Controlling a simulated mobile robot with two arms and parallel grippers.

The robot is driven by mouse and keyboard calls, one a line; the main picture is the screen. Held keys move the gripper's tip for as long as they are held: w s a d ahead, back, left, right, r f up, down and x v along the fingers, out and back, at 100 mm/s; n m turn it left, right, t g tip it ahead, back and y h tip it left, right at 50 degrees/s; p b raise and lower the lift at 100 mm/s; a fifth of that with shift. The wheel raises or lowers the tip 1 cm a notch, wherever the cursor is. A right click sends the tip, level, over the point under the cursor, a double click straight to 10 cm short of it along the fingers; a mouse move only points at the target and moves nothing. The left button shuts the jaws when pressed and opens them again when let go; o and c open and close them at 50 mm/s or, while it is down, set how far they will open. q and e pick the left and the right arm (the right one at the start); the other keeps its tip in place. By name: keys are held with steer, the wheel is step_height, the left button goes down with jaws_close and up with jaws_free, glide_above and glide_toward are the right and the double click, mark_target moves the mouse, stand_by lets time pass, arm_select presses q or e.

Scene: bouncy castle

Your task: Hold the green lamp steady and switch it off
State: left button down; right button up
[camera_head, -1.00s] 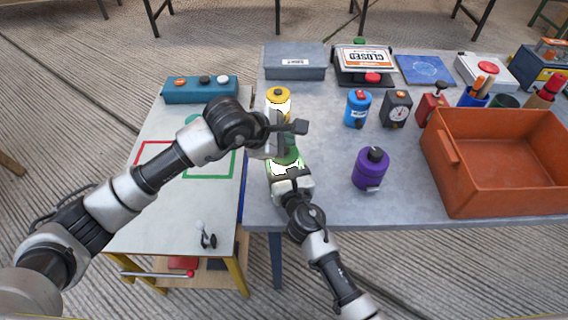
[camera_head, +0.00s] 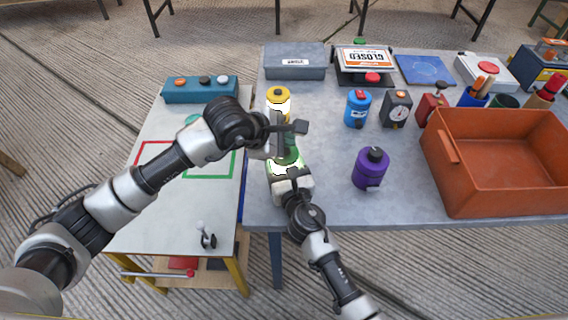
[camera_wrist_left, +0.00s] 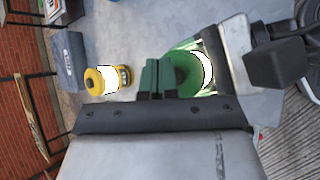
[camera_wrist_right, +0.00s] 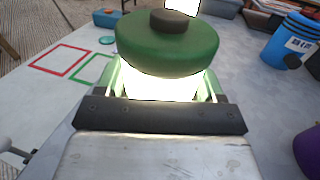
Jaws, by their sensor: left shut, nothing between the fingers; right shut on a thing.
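The green lamp (camera_head: 289,157) stands on the grey table near its left edge, and its body glows. In the right wrist view its green cap (camera_wrist_right: 168,48) has a dark round button (camera_wrist_right: 168,20) on top. My right gripper (camera_wrist_right: 163,88) is shut around the glowing body, one finger on each side. My left gripper (camera_head: 279,146) is shut and empty, above and close beside the lamp's cap. In the left wrist view its closed fingertips (camera_wrist_left: 158,75) show beside the green cap (camera_wrist_left: 181,77); I cannot tell whether they touch it.
A lit yellow lamp (camera_head: 278,97) stands just behind. A purple canister (camera_head: 370,168), a blue canister (camera_head: 357,108) and an orange bin (camera_head: 492,165) stand to the right. A grey box (camera_head: 294,62) is at the back. A lower white table (camera_head: 150,205) adjoins on the left.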

arm_select(q)
steer(key=shift+f, duration=0.4)
stand_by(0.3)
steer(key=shift+r, duration=0.5)
steer(key=shift+r, duration=3)
